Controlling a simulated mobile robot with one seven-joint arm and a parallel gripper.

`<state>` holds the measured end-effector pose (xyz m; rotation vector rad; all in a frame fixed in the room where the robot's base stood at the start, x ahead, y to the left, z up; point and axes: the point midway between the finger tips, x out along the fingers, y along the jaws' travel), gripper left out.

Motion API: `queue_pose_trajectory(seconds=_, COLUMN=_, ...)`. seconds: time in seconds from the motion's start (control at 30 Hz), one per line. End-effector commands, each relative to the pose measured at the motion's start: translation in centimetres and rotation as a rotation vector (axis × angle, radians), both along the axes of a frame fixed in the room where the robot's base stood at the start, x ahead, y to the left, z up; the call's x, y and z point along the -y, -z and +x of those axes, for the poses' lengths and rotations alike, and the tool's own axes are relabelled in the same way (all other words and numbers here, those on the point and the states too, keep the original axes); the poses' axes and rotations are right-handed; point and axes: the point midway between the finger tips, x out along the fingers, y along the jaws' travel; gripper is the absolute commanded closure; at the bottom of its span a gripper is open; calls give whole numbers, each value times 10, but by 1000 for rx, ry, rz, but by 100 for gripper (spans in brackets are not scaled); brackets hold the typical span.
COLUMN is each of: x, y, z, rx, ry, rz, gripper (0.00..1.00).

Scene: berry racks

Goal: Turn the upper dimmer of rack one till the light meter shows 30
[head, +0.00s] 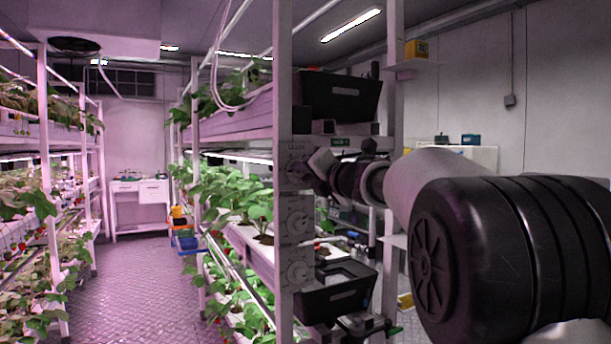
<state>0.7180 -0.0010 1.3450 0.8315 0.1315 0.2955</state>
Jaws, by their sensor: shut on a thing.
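The rack post in the middle of the head view carries a pale panel with a column of round dimmers. The upper dimmer (295,169) is partly hidden by my gripper (312,168), whose fingers are shut on it. My arm reaches in from the right. A middle dimmer (300,222) and a lower dimmer (300,271) show below it, untouched. A small dark box with a green strip (342,142) sits just above my wrist; I cannot tell whether it is the light meter, and no number is readable.
A black bin (338,97) sits above my wrist, and another black bin (336,294) stands below. Strawberry plants (235,195) fill the rack shelves to the left. The aisle floor (135,285) is clear. A white wall and a small shelf (414,65) lie at right.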

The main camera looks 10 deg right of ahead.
Motion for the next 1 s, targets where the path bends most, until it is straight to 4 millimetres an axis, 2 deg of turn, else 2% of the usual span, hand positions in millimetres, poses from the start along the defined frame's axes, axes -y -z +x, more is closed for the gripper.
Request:
queue_pose_trajectory(seconds=0.33, x=0, y=1, z=0, rx=-1, ry=0, rz=-2, gripper=99)
queue_pose_trajectory(seconds=0.37, x=0, y=1, z=0, rx=-1, ry=0, rz=-1, gripper=74)
queue_pose_trajectory(seconds=0.47, x=0, y=1, z=0, rx=-1, ry=0, rz=-1, gripper=58)
queue_pose_trajectory(seconds=0.8, x=1, y=0, z=-3, rx=0, ry=1, rz=-1, gripper=58)
queue_pose_trajectory(seconds=0.87, x=3, y=0, z=-7, rx=0, ry=1, rz=-1, gripper=58)
queue_pose_trajectory(seconds=1.0, x=9, y=0, z=-29, rx=1, ry=1, rz=-1, gripper=58)
